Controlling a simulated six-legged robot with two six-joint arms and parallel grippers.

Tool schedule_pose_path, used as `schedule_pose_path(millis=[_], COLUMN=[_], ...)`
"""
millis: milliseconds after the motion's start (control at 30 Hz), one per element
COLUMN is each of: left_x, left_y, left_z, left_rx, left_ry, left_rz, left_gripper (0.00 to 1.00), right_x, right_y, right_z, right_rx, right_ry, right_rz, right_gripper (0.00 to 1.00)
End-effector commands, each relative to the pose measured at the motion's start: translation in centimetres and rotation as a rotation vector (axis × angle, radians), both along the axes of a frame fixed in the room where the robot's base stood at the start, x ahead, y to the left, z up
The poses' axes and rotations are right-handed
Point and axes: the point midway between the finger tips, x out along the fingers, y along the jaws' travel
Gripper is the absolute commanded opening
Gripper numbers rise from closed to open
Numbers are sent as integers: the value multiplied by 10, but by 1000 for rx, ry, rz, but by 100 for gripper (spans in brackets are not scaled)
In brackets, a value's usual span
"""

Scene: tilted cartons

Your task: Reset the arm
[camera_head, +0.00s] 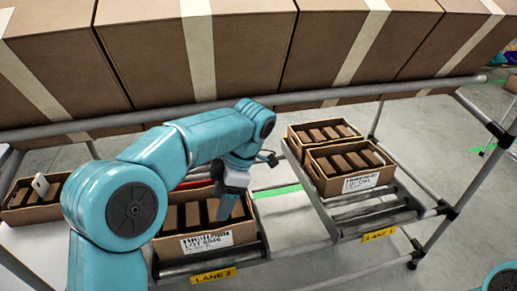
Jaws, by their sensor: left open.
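My left arm comes in from the left, and its gripper (230,203) hangs over the front carton (206,241) in the lane marked LANE 2. The gripper points down among the brown boxes in that carton. The jaws are open, and I cannot tell whether they touch a box. The carton tilts toward me and holds several brown boxes. Of my right arm, only a small teal part shows at the bottom right corner; its gripper is out of view.
Two cartons, one at the back (298,151) and one in front (349,181), stand in the LANE 1 rack. Another carton (17,213) with a white item sits at the left. Large taped boxes (250,50) line the shelf above, behind a grey rail (330,95). Rack posts stand at the right.

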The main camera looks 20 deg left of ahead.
Motion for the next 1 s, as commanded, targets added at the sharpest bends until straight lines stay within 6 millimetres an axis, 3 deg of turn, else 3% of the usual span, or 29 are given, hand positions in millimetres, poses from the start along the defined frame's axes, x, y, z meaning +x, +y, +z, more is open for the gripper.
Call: schedule_pose_path(millis=[133, 233, 300, 400, 500, 633, 700, 800, 900, 1000], left_x=[0, -9, -34, -74, -119, -183, -209, -233, -239, -233], left_y=[7, 25, 32, 23, 0, -45, -67, -91, -103, -106], left_z=[-5, -38, -76, -148, -215, -281, -302, -320, -328, -332], left_rx=[2, 13, 9, -114, -352, -710, -855, -967, -974, -915], left_ry=[11, 104, 237, 372, 441, 394, 307, 149, 3, -110], left_rz=[17, 53, 62, -1, -172, -466, -637, -897, -1152, -1379], left_gripper=[64, 64, 64, 64, 64, 64, 64, 64, 64, 64], right_x=[0, 0, 0, 0, 0, 0, 0, 0, 0, 0], right_y=[0, 0, 0, 0, 0, 0, 0, 0, 0, 0], right_z=[0, -1, -1, -1, 0, 0, 0, 0, 0, 0], right_rx=[0, 0, 0, 0, 0, 0, 0, 0, 0, 0], right_ry=[0, 0, 0, 0, 0, 0, 0, 0, 0, 0], right_rz=[0, 0, 0, 0, 0, 0, 0, 0, 0, 0], right_gripper=[64, 64, 64, 64, 64, 64, 64, 64, 64, 64])
